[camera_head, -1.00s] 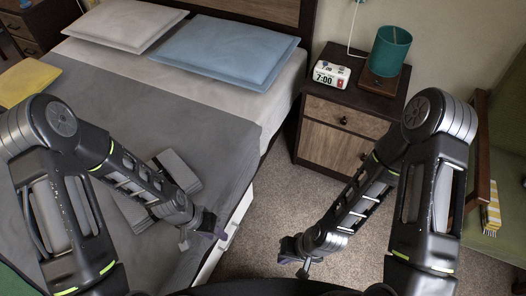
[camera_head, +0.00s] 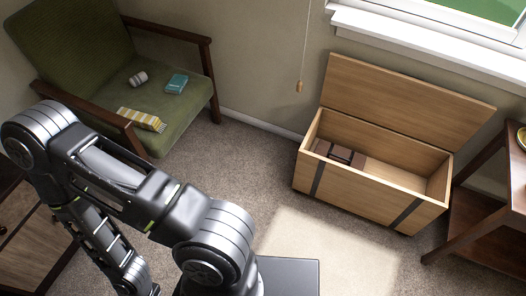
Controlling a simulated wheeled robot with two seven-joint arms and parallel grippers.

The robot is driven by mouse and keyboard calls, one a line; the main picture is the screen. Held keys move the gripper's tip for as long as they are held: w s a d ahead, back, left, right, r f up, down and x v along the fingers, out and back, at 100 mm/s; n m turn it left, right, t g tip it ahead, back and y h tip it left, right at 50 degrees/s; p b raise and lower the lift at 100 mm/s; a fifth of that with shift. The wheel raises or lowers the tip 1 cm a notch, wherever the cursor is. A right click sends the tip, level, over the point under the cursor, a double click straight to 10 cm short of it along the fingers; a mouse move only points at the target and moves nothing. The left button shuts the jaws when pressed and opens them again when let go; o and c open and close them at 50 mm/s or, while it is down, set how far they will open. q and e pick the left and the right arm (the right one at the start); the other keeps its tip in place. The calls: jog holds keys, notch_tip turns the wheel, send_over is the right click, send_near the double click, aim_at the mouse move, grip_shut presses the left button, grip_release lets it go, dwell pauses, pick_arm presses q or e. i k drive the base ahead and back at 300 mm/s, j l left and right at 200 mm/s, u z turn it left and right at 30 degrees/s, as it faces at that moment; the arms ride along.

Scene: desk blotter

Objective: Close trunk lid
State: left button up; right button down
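A wooden trunk (camera_head: 350,187) with dark vertical straps stands against the wall under the window, right of centre. Its lid (camera_head: 405,97) is raised and leans back toward the wall. A dark brown object (camera_head: 340,154) lies inside the trunk at its left end. One of my arms crosses the lower left, well apart from the trunk. Neither of my grippers can be made out in this view.
A green armchair (camera_head: 72,50) with a striped cloth (camera_head: 142,119), a teal book (camera_head: 177,83) and a small grey roll stands at the upper left. A dark wooden side table (camera_head: 480,222) is close to the trunk's right. Carpet in front of the trunk is clear.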

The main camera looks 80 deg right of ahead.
aim_at(405, 104)
jog(key=z, duration=0.55)
jog(key=i+z, duration=0.1)
jog(key=z, duration=0.95)
jog(key=j+z, duration=0.1)
jog(key=z, duration=0.4)
jog(key=j+z, duration=0.1)
jog(key=z, duration=0.95)
jog(key=j+z, duration=0.15)
jog(key=z, duration=0.9)
jog(key=i+j, duration=0.4)
jog(key=i+j+u, duration=0.1)
jog(key=i+j, duration=0.25)
jog(key=i, duration=0.3)
jog(key=i+j, duration=0.35)
jog(key=i, duration=0.15)
